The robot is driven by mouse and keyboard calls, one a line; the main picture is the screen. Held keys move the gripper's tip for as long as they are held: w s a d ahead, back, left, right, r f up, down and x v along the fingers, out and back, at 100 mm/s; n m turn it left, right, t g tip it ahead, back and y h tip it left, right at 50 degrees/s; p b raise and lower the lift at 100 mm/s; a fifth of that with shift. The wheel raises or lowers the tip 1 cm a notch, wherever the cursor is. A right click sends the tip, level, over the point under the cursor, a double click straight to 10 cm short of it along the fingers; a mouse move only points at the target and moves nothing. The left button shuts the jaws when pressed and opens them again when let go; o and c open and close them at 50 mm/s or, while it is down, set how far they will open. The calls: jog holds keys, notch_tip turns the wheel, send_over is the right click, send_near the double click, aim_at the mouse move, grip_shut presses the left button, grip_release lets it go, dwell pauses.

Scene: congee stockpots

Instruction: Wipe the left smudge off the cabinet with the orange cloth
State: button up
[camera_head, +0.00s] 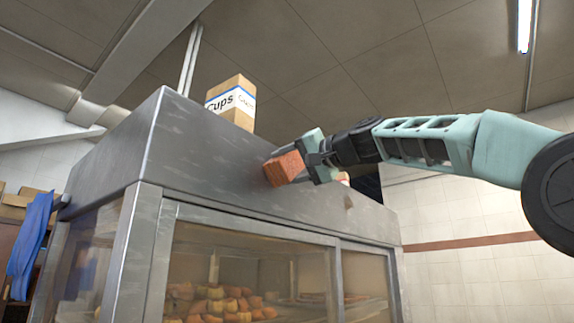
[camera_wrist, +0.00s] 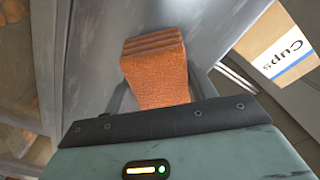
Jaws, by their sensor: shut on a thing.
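The orange cloth (camera_head: 284,168) is a folded, block-like pad. My gripper (camera_head: 310,160) is shut on it and holds it at the upper metal front of the cabinet (camera_head: 215,170). In the wrist view the orange cloth (camera_wrist: 158,72) sticks out from my gripper (camera_wrist: 160,100) toward the grey metal. I cannot tell whether the cloth touches the panel. A small brownish smudge (camera_head: 348,202) shows on the panel to the right of the cloth. No left smudge is visible; the cloth and gripper cover part of the panel.
A box marked "Cups" (camera_head: 232,103) stands on top of the cabinet, also seen in the wrist view (camera_wrist: 278,48). Glass panes below show food on trays (camera_head: 215,302). A blue cloth (camera_head: 30,245) hangs at the far left. The tiled wall (camera_head: 465,215) is at right.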

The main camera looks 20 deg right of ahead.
aim_at(300, 168)
jog(key=shift+w+d, duration=0.45)
jog(key=shift+d, duration=0.25)
jog(key=shift+w+d, duration=0.4)
jog(key=shift+d, duration=0.25)
jog(key=shift+a, duration=0.2)
jog(key=shift+s+a, duration=0.5)
jog(key=shift+a, duration=0.35)
jog(key=shift+s+a, duration=0.5)
jog(key=shift+a, duration=0.3)
jog(key=shift+s+d+f+b, duration=0.15)
jog(key=shift+s+b, duration=0.15)
jog(key=shift+b, duration=0.3)
jog(key=b+v, duration=0.2)
jog(key=v, duration=0.2)
jog(key=shift+d, duration=0.2)
jog(key=shift+s+d, duration=0.25)
jog(key=shift+s, duration=0.2)
